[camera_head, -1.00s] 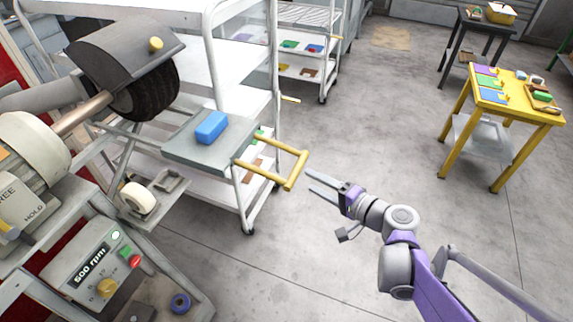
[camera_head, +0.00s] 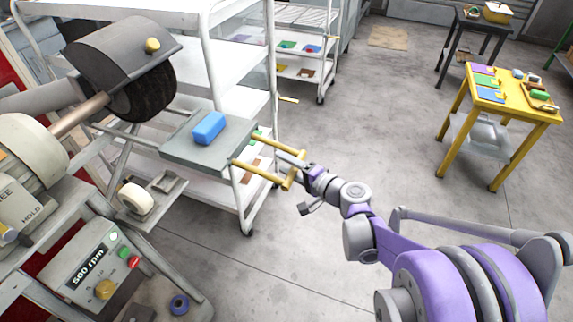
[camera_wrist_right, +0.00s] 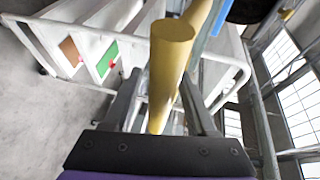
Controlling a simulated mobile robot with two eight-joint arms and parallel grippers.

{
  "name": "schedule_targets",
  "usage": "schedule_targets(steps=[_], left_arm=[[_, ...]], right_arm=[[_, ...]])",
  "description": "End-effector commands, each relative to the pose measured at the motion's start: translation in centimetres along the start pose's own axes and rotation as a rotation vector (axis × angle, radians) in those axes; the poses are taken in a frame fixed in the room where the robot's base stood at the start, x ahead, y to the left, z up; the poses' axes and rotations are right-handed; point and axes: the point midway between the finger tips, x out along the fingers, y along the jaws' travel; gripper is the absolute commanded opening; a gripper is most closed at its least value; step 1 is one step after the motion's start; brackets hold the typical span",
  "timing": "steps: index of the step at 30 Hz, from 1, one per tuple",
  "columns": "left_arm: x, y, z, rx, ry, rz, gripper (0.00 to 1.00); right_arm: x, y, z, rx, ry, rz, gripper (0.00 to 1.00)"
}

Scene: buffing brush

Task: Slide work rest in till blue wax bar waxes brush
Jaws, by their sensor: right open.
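The blue wax bar (camera_head: 209,128) lies on the grey work rest (camera_head: 180,150), which has a yellow U-shaped handle (camera_head: 262,174) on its right side. The dark round brush (camera_head: 146,98) sits under a grey hood to the left, with a gap between it and the bar. My right gripper (camera_head: 290,160) is at the outer end of the handle. In the right wrist view the yellow handle bar (camera_wrist_right: 166,75) stands between the two open fingers (camera_wrist_right: 155,105); contact cannot be told. My left gripper is not in view.
A control box (camera_head: 95,262) reading 500 rpm stands below the motor (camera_head: 30,150) at left. A white shelf cart (camera_head: 235,75) is behind the work rest. A yellow table (camera_head: 515,95) with small items is at right. The floor between is clear.

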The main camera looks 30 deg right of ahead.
Motion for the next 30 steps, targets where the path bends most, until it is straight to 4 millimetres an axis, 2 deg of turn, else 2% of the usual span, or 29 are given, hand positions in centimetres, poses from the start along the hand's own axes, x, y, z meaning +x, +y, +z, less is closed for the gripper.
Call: schedule_targets(steps=[3, 4, 13, 30], left_arm=[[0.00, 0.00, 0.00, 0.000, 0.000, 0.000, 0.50], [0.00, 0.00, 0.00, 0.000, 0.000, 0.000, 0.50], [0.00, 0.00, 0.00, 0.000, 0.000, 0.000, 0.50], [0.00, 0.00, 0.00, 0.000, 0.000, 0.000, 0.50]], right_arm=[[-0.03, 0.00, 0.00, 0.000, 0.000, 0.000, 0.57], [-0.03, 0.00, -0.01, 0.000, 0.000, 0.000, 0.53], [-0.05, 0.00, -0.01, 0.000, 0.000, 0.000, 0.00], [-0.06, -0.01, -0.02, 0.000, 0.001, 0.000, 0.00]])
